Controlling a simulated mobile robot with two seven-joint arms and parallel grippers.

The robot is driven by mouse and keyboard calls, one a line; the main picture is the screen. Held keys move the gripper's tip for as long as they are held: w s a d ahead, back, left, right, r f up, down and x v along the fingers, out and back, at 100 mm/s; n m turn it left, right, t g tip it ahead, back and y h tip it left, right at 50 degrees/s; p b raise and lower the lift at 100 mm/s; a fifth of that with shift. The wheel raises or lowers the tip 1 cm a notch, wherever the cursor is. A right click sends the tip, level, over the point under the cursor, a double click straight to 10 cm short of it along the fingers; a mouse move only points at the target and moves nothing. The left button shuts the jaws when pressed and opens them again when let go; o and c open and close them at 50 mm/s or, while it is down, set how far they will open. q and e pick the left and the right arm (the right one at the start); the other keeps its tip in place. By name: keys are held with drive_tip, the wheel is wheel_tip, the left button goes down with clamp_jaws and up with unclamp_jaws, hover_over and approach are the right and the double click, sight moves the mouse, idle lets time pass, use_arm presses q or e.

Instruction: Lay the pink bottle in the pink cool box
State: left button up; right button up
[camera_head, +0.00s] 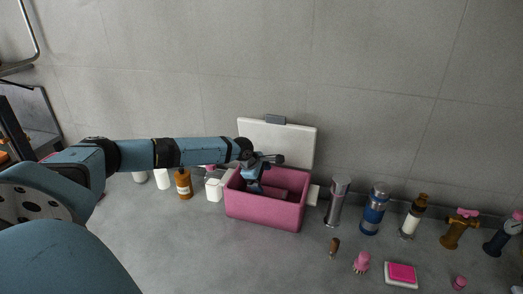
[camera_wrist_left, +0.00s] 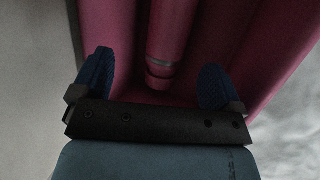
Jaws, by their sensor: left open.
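The pink cool box (camera_head: 262,213) stands on the grey surface with its white lid (camera_head: 292,143) open against the wall. My left gripper (camera_head: 254,184) reaches down into the box from the left. In the left wrist view my left gripper (camera_wrist_left: 156,88) is open, its two blue fingertips apart. The pink bottle (camera_wrist_left: 165,50) lies in the box between and beyond the fingertips, not clasped, with a grey ring near its end. In the head view part of a pink shape, apparently the bottle (camera_head: 275,191), shows inside the box beside the gripper. My right gripper is not in view.
Left of the box stand a white container (camera_head: 214,190), a brown bottle (camera_head: 184,184) and other pale bottles. Right of it stand a grey flask (camera_head: 338,202), a blue canister (camera_head: 374,210) and brass valves (camera_head: 459,228). A pink sponge-like block (camera_head: 402,273) lies in front. The floor before the box is clear.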

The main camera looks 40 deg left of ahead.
use_arm(q)
wheel_tip(320, 180, up, 12)
drive_tip(key=shift+r, duration=0.25)
idle(0.5)
